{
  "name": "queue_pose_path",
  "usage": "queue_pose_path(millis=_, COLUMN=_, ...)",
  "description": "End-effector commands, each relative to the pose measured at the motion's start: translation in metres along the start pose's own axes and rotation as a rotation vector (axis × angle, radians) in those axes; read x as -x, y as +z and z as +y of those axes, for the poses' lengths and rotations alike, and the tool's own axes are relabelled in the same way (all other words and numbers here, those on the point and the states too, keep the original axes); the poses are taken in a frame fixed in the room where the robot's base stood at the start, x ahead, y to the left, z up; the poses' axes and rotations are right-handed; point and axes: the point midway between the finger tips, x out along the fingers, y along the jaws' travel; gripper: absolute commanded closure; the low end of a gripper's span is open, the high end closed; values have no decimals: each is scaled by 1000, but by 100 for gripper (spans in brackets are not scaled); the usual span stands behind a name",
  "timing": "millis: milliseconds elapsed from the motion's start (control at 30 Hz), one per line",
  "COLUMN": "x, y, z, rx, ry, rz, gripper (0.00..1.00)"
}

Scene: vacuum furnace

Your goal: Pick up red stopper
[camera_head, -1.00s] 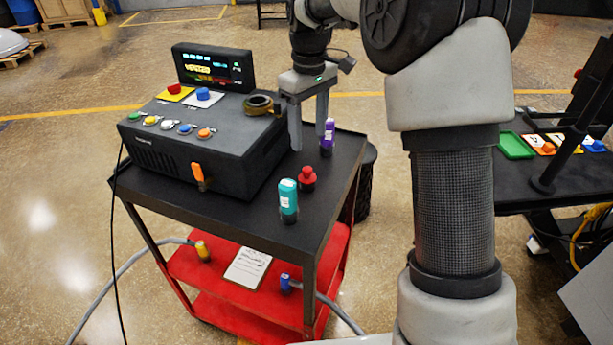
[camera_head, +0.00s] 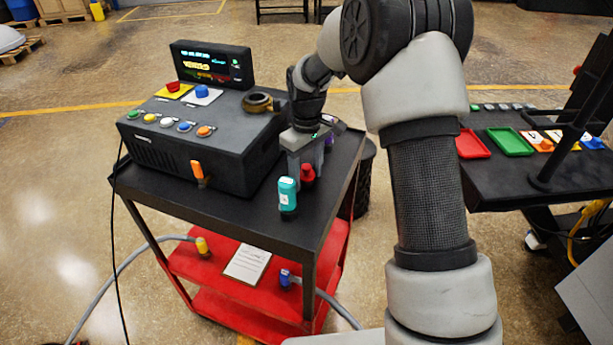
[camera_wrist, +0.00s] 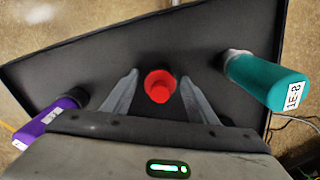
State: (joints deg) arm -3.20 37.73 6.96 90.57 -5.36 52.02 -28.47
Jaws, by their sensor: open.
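The red stopper (camera_head: 308,173) stands on the black cart top, and the wrist view shows it from above (camera_wrist: 160,86). My gripper (camera_head: 306,170) is low over the cart. In the wrist view my gripper (camera_wrist: 158,88) is open, with one finger on each side of the stopper and a gap visible to each finger. I cannot tell whether the fingertips reach its full depth. In the head view my gripper partly covers the stopper.
A teal bottle (camera_head: 288,196) stands close in front of the stopper; a purple bottle (camera_wrist: 52,122) is on the other side. A black control box (camera_head: 200,135) fills the cart's left. The cart edge (camera_head: 343,190) is near on the right.

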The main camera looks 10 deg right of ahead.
Motion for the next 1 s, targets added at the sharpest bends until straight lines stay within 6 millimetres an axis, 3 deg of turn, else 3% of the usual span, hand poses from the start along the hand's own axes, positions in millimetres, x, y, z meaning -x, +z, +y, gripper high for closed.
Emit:
queue_pose_path(millis=200, x=-1, y=0, z=0, rx=0, ry=0, rz=0, gripper=47)
queue_pose_path(millis=467, x=-1, y=0, z=0, rx=0, ry=0, rz=0, gripper=89)
queue_pose_path(millis=767, x=5, y=-1, z=0, rx=0, ry=2, rz=2, gripper=91)
queue_pose_path(millis=1000, x=48, y=-1, z=1, rx=0, ry=4, rz=5, gripper=91)
